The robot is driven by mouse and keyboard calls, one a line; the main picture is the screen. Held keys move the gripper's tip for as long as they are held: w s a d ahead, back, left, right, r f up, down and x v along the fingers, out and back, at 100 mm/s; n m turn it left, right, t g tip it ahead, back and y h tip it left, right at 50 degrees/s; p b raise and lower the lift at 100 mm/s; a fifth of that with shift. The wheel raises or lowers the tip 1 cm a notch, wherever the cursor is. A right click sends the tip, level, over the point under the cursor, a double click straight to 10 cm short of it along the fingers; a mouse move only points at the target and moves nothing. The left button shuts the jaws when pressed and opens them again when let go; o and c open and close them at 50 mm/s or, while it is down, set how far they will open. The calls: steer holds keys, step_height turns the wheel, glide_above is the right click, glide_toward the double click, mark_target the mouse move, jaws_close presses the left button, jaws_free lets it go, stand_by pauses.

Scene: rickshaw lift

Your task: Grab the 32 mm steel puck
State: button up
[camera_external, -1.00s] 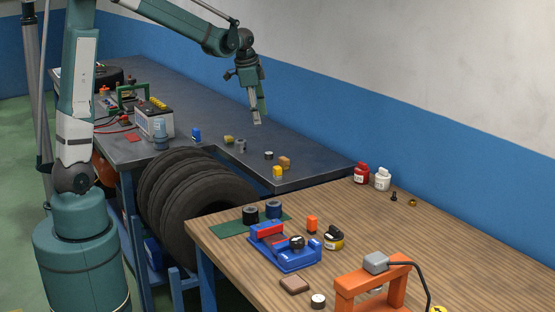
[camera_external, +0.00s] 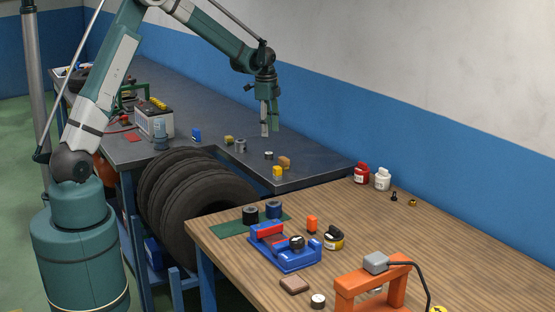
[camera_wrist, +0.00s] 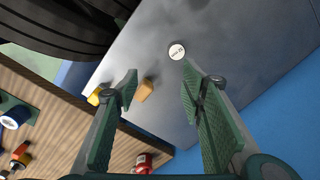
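A small puck with a white labelled top (camera_wrist: 177,51) lies on the grey bench top. The label is too small to read surely. It also shows in the external view as a small dark disc with a light top (camera_external: 269,155). My gripper (camera_external: 270,132) points down above the grey bench, and the puck is below it. The puck appears beyond the fingertips, nearer the right one, and apart from both.
A yellow block (camera_external: 278,172) and an orange-brown block (camera_external: 285,162) stand close to the puck. Grey cylinders (camera_external: 240,146) and an olive piece (camera_external: 228,140) lie to the left. A wooden bench (camera_external: 220,238) with a blue fixture (camera_external: 290,258) is in front. Tyres (camera_external: 185,200) stand below.

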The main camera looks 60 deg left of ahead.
steer(key=m, duration=0.1)
glide_above(268, 153)
steer(key=shift+g, duration=0.3)
steer(key=f, duration=0.2)
steer(key=f+p, duration=0.1)
steer(key=f, duration=0.1)
steer(key=shift+d+f, duration=0.2)
steer(key=shift+f, duration=0.1)
steer(key=shift+f, duration=1.3)
steer(key=shift+w+a+f, duration=0.1)
steer(key=shift+f, duration=1.2)
steer(key=shift+a+f, duration=0.1)
steer(key=shift+f, duration=1.2)
steer(key=c, duration=1.1)
steer(key=shift+r, duration=0.2)
